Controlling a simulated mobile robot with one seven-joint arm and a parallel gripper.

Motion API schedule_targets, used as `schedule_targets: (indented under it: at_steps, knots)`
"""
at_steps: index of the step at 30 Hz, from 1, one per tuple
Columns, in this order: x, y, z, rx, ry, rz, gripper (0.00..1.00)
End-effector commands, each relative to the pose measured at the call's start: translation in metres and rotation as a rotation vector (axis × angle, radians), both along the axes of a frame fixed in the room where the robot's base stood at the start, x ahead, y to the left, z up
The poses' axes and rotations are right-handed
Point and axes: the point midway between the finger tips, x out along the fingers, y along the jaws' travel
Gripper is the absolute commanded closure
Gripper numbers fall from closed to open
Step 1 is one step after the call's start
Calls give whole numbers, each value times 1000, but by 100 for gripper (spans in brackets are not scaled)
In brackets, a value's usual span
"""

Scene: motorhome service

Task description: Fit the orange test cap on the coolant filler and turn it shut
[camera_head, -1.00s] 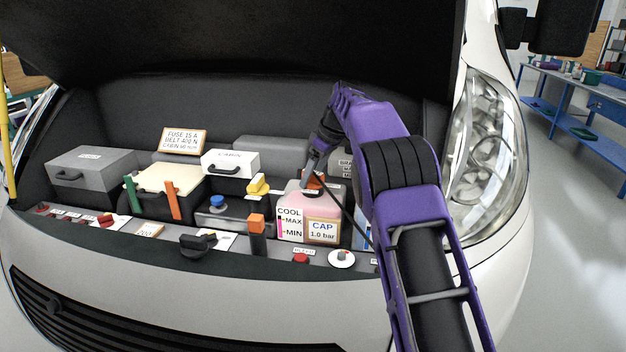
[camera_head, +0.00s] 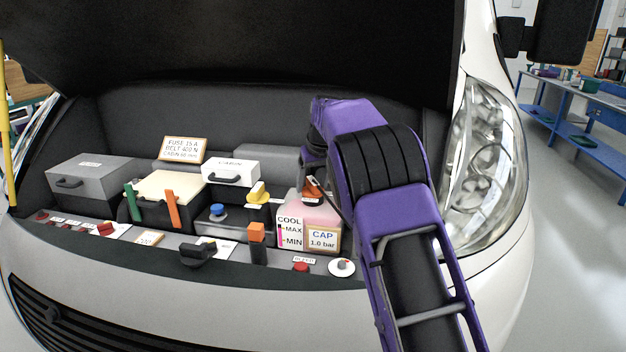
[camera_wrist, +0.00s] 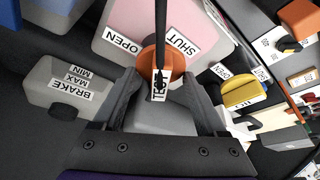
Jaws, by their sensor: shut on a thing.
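The orange test cap (camera_wrist: 150,57) has a TEST label and sits between my fingertips in the wrist view. My gripper (camera_wrist: 159,76) is shut on it. The cap is at the top of the pink coolant tank (camera_wrist: 128,22), close to the OPEN and SHUT labels. The cap hides the filler neck, so I cannot tell how far it is seated. In the head view the orange cap (camera_head: 311,192) shows above the tank (camera_head: 322,216), below my gripper (camera_head: 312,178), which my arm partly covers.
A yellow cap (camera_head: 258,192) stands left of the tank, with an orange-topped post (camera_head: 257,240) in front. A brake reservoir (camera_wrist: 65,85) lies close beside my gripper. A thin dark cord crosses the cap. The raised hood overhangs the bay.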

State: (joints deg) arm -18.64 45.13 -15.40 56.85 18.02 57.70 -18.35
Motion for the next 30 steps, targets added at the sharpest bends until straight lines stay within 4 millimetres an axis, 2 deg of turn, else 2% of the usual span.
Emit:
schedule_targets:
  at_steps: [9, 23, 24, 27, 30]
  knots:
    - [-1, 1, 1, 0, 2, -204, 100]
    - [0, 1, 2, -1, 1, -250, 100]
    - [0, 0, 0, -1, 2, -253, 20]
    - [0, 0, 0, 1, 1, -253, 2]
    - [0, 0, 0, 0, 1, -252, 0]
